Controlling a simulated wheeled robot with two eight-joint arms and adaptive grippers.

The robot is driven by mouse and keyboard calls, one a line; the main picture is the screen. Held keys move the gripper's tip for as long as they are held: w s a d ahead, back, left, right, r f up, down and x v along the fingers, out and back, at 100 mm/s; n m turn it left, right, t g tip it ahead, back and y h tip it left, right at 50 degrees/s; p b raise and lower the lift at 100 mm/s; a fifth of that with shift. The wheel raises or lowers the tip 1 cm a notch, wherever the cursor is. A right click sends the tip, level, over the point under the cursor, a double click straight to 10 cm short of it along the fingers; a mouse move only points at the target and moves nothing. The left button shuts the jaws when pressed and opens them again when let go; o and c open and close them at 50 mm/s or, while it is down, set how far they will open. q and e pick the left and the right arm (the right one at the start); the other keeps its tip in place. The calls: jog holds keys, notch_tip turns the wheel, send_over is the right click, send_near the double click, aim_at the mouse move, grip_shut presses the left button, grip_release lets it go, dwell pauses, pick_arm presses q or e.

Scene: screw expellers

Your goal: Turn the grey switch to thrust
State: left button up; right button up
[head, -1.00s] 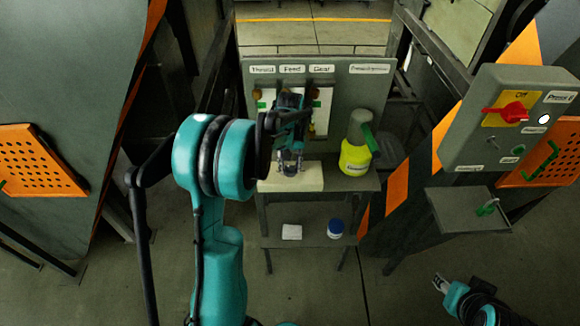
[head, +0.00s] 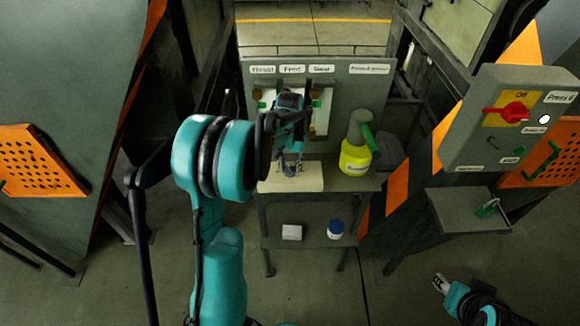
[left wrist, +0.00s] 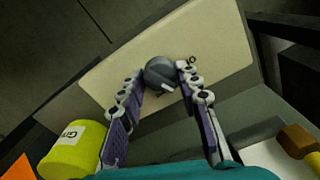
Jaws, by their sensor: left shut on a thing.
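The grey switch (left wrist: 161,73) is a dark round knob with a pale mark, set on a cream block (left wrist: 205,40). In the head view the cream block (head: 312,177) sits on the shelf in front of the labelled panel. My left gripper (head: 289,172) points down over the block. In the left wrist view its two fingertips (left wrist: 160,82) are on either side of the knob, shut on it. In the head view the fingers mostly hide the knob. My right gripper (head: 440,284) is low at the right, far from the switch; its jaw opening is too small to judge.
A yellow spray bottle (head: 355,158) stands right of the block. The panel (head: 352,95) rises behind. A red switch (head: 514,112) is on a grey box at right. A white item (head: 292,232) and a blue-lidded jar (head: 335,229) are on the lower shelf.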

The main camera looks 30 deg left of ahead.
aim_at(290, 167)
pick_arm(q)
jog(key=o, duration=1.2)
jog(key=shift+c, duration=0.2)
jog(key=shift+r, duration=0.1)
notch_tip(290, 167, up, 12)
jog(key=s+d+f+m+t+b, duration=0.1)
jog(key=s+d+f+t+b, duration=0.1)
jog(key=s+d, duration=0.5)
jog(key=s+d+f+m+t+b, duration=0.1)
jog(key=s+d+f+t+b, duration=0.2)
jog(key=s+d+f+t, duration=0.2)
jog(key=s+d, duration=0.3)
jog(key=s, duration=0.4)
jog(key=shift+s+d+f+b, duration=0.15)
jog(key=shift+d+f+b, duration=0.15)
jog(key=shift+f+b, duration=0.1)
